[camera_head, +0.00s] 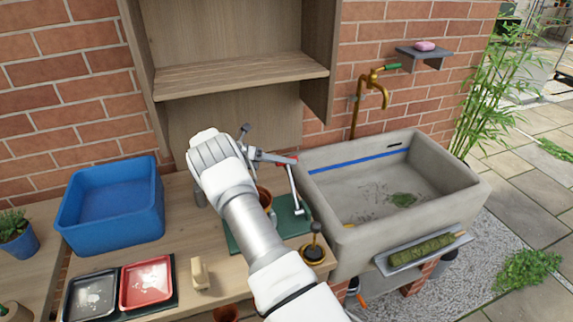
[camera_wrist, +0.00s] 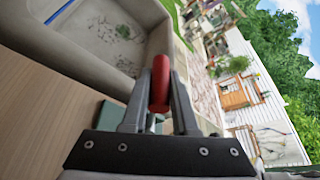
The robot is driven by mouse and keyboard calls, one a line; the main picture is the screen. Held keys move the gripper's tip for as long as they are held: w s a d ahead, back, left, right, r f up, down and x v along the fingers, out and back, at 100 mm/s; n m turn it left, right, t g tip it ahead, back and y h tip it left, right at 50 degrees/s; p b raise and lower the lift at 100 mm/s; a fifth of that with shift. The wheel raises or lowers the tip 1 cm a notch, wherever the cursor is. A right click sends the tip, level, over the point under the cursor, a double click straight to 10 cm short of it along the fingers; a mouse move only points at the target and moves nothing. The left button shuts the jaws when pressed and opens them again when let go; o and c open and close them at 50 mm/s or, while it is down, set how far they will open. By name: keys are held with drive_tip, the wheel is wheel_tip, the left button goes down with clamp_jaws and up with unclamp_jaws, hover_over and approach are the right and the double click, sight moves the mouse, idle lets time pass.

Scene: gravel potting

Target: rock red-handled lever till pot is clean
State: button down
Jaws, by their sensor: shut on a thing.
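My gripper (camera_head: 276,158) is shut on the red handle (camera_head: 287,161) of the lever. In the wrist view the red handle (camera_wrist: 160,84) stands between the two fingers of my gripper (camera_wrist: 158,95). The lever's grey rod (camera_head: 294,190) runs down from the handle toward a green base (camera_head: 288,222) on the wooden bench. A terracotta pot (camera_head: 265,197) shows at the green base, partly hidden by my arm. How clean its surface is cannot be told.
A stone sink (camera_head: 322,205) with a brass tap (camera_head: 373,85) stands at the right. A blue tub (camera_head: 110,203), a red tray (camera_head: 146,283) and a black tray (camera_head: 91,296) are on the left. A dark-knobbed tool (camera_head: 315,245) stands at the bench's right edge. A wooden shelf (camera_head: 240,75) hangs behind.

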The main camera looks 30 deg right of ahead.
drive_tip(key=shift+w+f, duration=0.1)
drive_tip(key=c, duration=0.7)
unclamp_jaws()
drive_tip(key=shift+b+v, duration=0.4)
drive_tip(key=shift+v, duration=3.4)
